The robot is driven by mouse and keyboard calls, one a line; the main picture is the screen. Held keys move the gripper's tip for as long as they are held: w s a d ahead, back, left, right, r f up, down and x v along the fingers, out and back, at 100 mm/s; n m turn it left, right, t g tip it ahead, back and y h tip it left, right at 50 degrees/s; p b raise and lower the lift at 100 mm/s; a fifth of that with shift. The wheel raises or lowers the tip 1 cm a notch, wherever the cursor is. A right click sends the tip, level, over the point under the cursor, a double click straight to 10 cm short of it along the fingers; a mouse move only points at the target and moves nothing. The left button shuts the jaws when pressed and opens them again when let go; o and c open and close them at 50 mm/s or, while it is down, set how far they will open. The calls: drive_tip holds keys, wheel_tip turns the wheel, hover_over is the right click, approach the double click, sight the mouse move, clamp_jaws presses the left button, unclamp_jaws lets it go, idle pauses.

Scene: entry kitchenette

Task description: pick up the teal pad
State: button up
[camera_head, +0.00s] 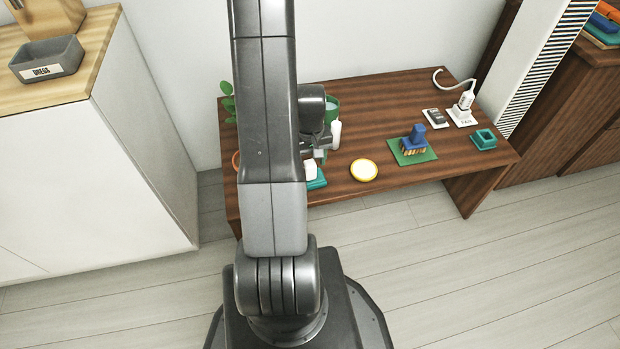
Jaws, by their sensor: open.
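A teal pad (317,184) lies near the front edge of the dark wooden bench, left of the yellow round dish. My arm hides its left part. My gripper (323,152) is open, with two pale fingertips apart. The nearer fingertip shows just above the pad in the picture; I cannot tell whether it touches it. Nothing shows between the fingers, though the arm covers part of this area.
The bench (385,98) also holds a yellow-rimmed dish (364,170), a blue-handled brush (416,135) on a green mat (428,155), a small teal open box (484,139) and a white bottle (465,102). A green container (332,108) stands behind my gripper.

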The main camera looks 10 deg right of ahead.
drive_tip(key=shift+f, duration=0.9)
clamp_jaws()
wheel_tip(320, 180, up, 10)
drive_tip(key=p, duration=0.2)
drive_tip(key=shift+r+p, duration=0.1)
drive_tip(key=shift+p, duration=0.2)
drive_tip(key=c, duration=0.6)
unclamp_jaws()
drive_tip(key=shift+c, duration=0.2)
drive_tip(key=c, duration=0.6)
